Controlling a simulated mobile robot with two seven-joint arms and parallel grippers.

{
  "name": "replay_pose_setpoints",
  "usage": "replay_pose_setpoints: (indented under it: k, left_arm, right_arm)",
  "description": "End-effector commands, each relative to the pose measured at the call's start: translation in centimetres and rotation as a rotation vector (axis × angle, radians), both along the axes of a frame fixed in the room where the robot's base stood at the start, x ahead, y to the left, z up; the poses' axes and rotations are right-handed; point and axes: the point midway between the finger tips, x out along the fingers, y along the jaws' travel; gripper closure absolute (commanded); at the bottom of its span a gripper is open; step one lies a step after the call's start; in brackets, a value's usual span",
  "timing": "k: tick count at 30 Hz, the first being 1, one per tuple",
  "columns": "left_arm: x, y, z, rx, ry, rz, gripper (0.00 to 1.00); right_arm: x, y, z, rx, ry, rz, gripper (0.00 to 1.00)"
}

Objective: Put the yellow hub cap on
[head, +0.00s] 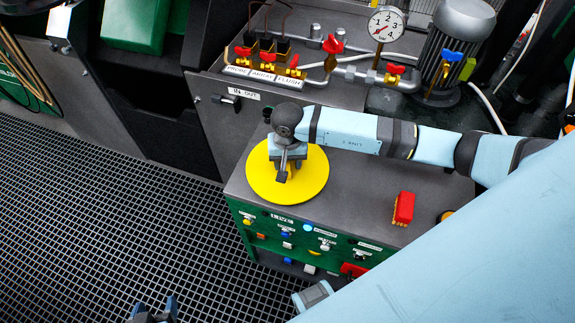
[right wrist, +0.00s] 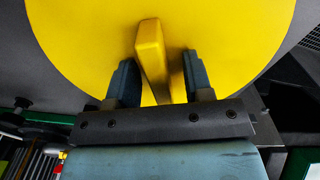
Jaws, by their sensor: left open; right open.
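The yellow hub cap (head: 262,185) is a round disc lying on the grey top of a green cabinet (head: 360,195) in the head view. In the right wrist view the hub cap (right wrist: 75,45) fills the upper part, and its raised yellow handle (right wrist: 152,55) stands between my two fingers. My right gripper (right wrist: 162,75) is open, with a finger on each side of the handle and visible gaps. In the head view my right gripper (head: 288,170) is above the cap and hides its middle. My left gripper (head: 152,310) is open and empty at the bottom edge, over the grating. No wheel is in view.
A red brush-like block (head: 403,208) lies right of the cap on the cabinet top. Behind are red-handled valves (head: 292,65), a pressure gauge (head: 388,24) and a grey motor (head: 458,45). The grating floor (head: 110,215) at left is clear.

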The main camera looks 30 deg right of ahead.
Motion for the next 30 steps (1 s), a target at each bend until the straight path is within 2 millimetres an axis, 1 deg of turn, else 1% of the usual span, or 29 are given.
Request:
replay_pose_setpoints:
  k: [1, 2, 3, 5, 6, 7, 8, 17, 23, 26, 29, 30]
  left_arm:
    - [0.0, 0.0, 0.0, 0.0, 0.001, 0.0, 0.33]
    - [0.0, 0.0, 0.0, 0.0, 0.001, 0.0, 0.33]
    - [0.0, 0.0, -0.1, 0.0, 0.001, 0.0, 0.33]
    - [0.0, 0.0, -0.1, 0.001, 0.002, 0.0, 0.33]
    - [0.0, 0.0, -0.1, 0.001, 0.002, 0.0, 0.33]
    - [0.0, 0.0, -0.1, 0.001, 0.002, 0.0, 0.33]
    - [0.0, 0.0, -0.1, 0.001, 0.002, 0.0, 0.33]
    - [0.0, 0.0, 0.0, 0.001, 0.002, 0.0, 0.33]
    - [0.0, 0.0, 1.0, 0.001, 0.002, 0.0, 0.33]
    - [0.0, 0.0, 0.9, 0.0, -0.001, 0.0, 0.33]
    - [0.0, 0.0, 0.7, -0.001, -0.001, 0.001, 0.33]
    - [0.0, 0.0, 0.6, -0.001, 0.0, 0.001, 0.33]
  right_arm:
    - [0.0, 0.0, 0.0, 0.0, 0.0, 0.0, 0.53]
    - [0.0, 0.0, 0.0, 0.0, 0.0, 0.0, 0.58]
    - [0.0, 0.0, 0.0, 0.0, 0.0, 0.0, 0.67]
    - [0.0, 0.0, 0.0, 0.0, 0.0, 0.0, 0.81]
    - [0.0, 0.0, 0.0, 0.0, 0.0, 0.0, 0.9]
    - [0.0, 0.0, 0.0, 0.0, 0.0, 0.0, 0.97]
    - [0.0, 0.0, 0.0, 0.0, 0.0, 0.0, 1.0]
    - [0.0, 0.0, 0.1, 0.0, -0.001, 0.0, 1.0]
    - [0.0, 0.0, 0.8, 0.001, 0.0, 0.0, 1.0]
    - [0.2, 0.0, 1.9, 0.001, -0.006, 0.001, 1.0]
    - [0.1, -0.1, 3.9, -0.001, -0.007, 0.002, 1.0]
    - [0.2, 0.0, 4.9, 0.0, -0.007, 0.002, 1.0]
